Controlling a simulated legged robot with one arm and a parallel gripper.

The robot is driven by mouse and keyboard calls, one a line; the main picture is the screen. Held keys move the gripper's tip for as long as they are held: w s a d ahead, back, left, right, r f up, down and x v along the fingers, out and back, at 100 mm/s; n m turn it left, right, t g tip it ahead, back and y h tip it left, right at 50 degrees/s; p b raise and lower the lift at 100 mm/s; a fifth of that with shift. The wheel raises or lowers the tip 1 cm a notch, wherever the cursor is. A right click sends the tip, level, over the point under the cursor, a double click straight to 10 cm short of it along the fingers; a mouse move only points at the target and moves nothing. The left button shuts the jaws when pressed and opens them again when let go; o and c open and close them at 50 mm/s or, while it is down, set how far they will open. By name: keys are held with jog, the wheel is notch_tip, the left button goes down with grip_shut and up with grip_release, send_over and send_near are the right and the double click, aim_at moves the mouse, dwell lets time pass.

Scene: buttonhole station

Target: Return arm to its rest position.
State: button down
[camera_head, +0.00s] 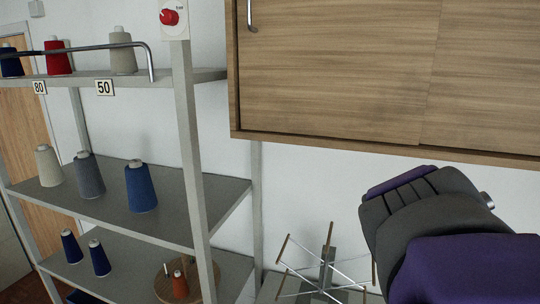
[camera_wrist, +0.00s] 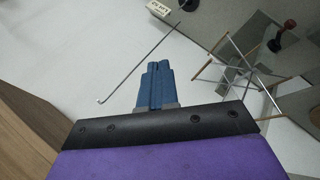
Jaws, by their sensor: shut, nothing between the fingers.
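My arm (camera_head: 430,225), dark grey and purple, fills the lower right of the head view, below the wooden wall cabinet (camera_head: 345,65) and in front of the white wall. Its fingers are not visible there. In the wrist view my gripper (camera_wrist: 157,68) shows two blue fingers pressed together, with nothing between them. The fingers point towards the pale wall and touch nothing that I can see.
A grey shelf rack (camera_head: 125,207) with several thread cones stands at the left. A yarn swift (camera_head: 325,268) with thin arms stands low, left of my arm; it also shows in the wrist view (camera_wrist: 240,62). A thin hooked rod (camera_wrist: 140,65) crosses near my fingers.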

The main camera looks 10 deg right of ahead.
jog(key=s+a+f+g+y+b, duration=0.1)
jog(key=s+a+f+y+b, duration=0.1)
jog(key=s+a+f, duration=0.3)
jog(key=s+a+f+g+y+b, duration=0.1)
jog(key=s+a+f+y+b, duration=0.2)
jog(key=a+f, duration=0.8)
jog(key=s+a+f+g+y+b, duration=0.2)
jog(key=s+a+f, duration=0.5)
jog(key=f, duration=0.5)
jog(key=shift+a+f+y+b, duration=0.15)
jog(key=shift+a+y+b, duration=0.25)
jog(key=shift+b, duration=0.5)
